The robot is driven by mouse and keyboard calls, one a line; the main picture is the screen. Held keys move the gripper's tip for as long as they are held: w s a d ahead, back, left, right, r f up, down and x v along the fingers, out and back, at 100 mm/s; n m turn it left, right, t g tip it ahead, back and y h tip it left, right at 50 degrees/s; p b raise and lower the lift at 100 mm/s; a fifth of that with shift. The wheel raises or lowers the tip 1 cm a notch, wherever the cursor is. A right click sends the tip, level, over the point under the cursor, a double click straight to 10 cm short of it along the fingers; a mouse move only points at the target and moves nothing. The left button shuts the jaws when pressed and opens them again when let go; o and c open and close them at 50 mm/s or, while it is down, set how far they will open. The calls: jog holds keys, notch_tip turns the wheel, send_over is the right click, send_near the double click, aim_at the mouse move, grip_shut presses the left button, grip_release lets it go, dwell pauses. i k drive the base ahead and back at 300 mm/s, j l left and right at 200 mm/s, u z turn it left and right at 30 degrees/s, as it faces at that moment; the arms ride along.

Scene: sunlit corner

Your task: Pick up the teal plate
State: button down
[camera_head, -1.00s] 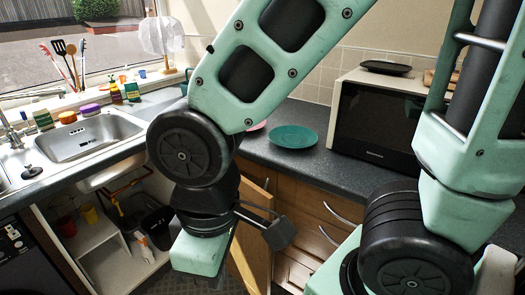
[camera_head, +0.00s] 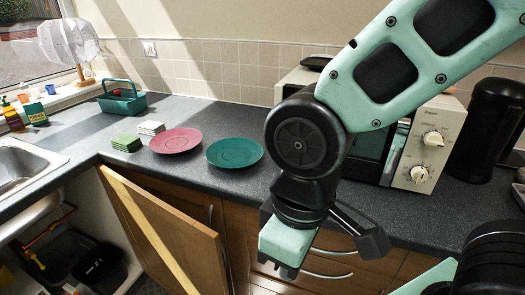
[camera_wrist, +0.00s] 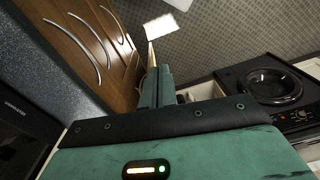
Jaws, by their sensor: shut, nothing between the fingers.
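The teal plate (camera_head: 235,151) lies flat on the dark countertop, right of a pink plate and left of the microwave. It does not show in the wrist view. My gripper (camera_head: 277,270) hangs in front of the counter, lower than the plate and to its right in the head view. In the wrist view, my gripper (camera_wrist: 156,72) points toward the floor, its fingers together and empty.
A pink plate (camera_head: 176,140), green sponges (camera_head: 127,143), white blocks (camera_head: 151,128) and a teal caddy (camera_head: 122,100) stand on the counter (camera_head: 235,188). A microwave (camera_head: 425,140) is behind my arm. An open cupboard door (camera_head: 165,230) juts out below. A sink (camera_head: 20,165) is at left.

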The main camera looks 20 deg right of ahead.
aim_at(232, 153)
jog(key=j+z, duration=0.1)
jog(key=z, duration=0.3)
jog(key=j+z, duration=0.15)
jog(key=z, duration=0.25)
jog(key=j+z, duration=0.15)
jog(key=z, duration=0.2)
jog(key=j+z, duration=0.2)
jog(key=j, duration=0.25)
jog(key=k+j+z, duration=0.2)
jog(key=j, duration=0.25)
jog(key=j+z, duration=0.2)
jog(key=j, duration=0.25)
jog(key=k+j+z, duration=0.25)
jog(key=j, duration=0.15)
jog(key=k+j, duration=0.15)
jog(key=j, duration=0.2)
jog(key=k+j, duration=0.15)
jog(key=j, duration=0.2)
